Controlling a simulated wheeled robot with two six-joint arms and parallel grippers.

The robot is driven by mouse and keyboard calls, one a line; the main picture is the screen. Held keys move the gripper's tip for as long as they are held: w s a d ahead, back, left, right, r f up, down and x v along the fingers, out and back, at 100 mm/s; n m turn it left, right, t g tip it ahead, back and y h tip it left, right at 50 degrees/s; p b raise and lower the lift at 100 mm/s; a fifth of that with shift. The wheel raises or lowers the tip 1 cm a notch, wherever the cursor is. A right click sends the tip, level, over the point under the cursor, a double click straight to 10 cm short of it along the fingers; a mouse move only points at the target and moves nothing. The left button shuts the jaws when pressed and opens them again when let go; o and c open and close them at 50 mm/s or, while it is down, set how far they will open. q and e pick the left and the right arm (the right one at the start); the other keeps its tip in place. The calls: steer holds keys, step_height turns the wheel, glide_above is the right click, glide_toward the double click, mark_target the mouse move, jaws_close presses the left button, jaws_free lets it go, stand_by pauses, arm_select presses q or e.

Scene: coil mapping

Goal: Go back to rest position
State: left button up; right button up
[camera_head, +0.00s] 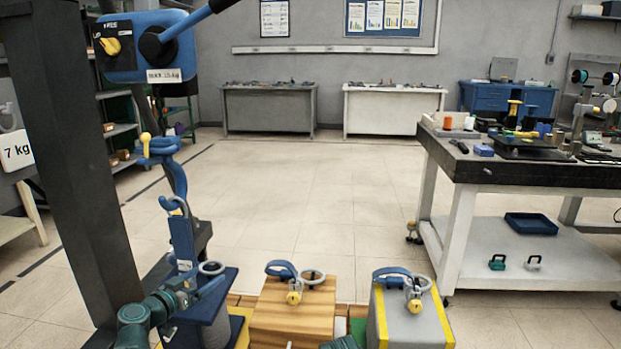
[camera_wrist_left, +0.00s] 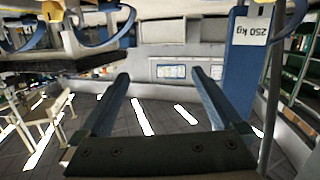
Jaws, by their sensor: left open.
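My left gripper (camera_head: 197,290) is low at the left in the head view, in front of a dark blue block (camera_head: 205,318). In the left wrist view its two fingers (camera_wrist_left: 158,74) are spread apart with nothing between them. A blue crane hook (camera_head: 165,150) hangs above, with a blue labelled piece (camera_head: 183,240) below it. A wooden block (camera_head: 295,315) and a grey block with yellow edges (camera_head: 410,320) stand to the right. Each carries a blue hoop and a grey ring on top. My right gripper does not show.
A dark post (camera_head: 62,150) rises at the left, beside a blue control box (camera_head: 147,48) with a yellow knob. A cluttered workbench (camera_head: 520,175) stands at the right. Two desks (camera_head: 268,110) stand by the back wall. The middle floor (camera_head: 300,200) is clear.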

arm_select(q)
steer(key=s+d+f+m+g+h+p, duration=0.1)
steer(key=s+d+f+g, duration=0.2)
steer(key=d, duration=0.4)
steer(key=s+d+f+m+g, duration=0.1)
steer(key=s+d+f+g, duration=0.2)
steer(key=d, duration=0.5)
steer(key=s+d+f+m+g+h+p, duration=0.1)
steer(key=s+d+f+g, duration=0.25)
steer(key=d, duration=0.35)
steer(key=s+d+f+n+g+y+p, duration=0.1)
steer(key=s+d+f+g+y, duration=0.2)
steer(key=s, duration=0.5)
steer(key=s+f+n+g+y+p, duration=0.1)
steer(key=s+g+y, duration=0.2)
steer(key=s+y, duration=0.4)
step_height(320, 180, up, 38)
steer(key=s+h+p, duration=0.1)
steer(key=p, duration=3.6)
steer(key=shift+d+f+h+p, duration=0.2)
steer(key=shift+h+p, duration=0.1)
steer(key=shift+p, duration=0.05)
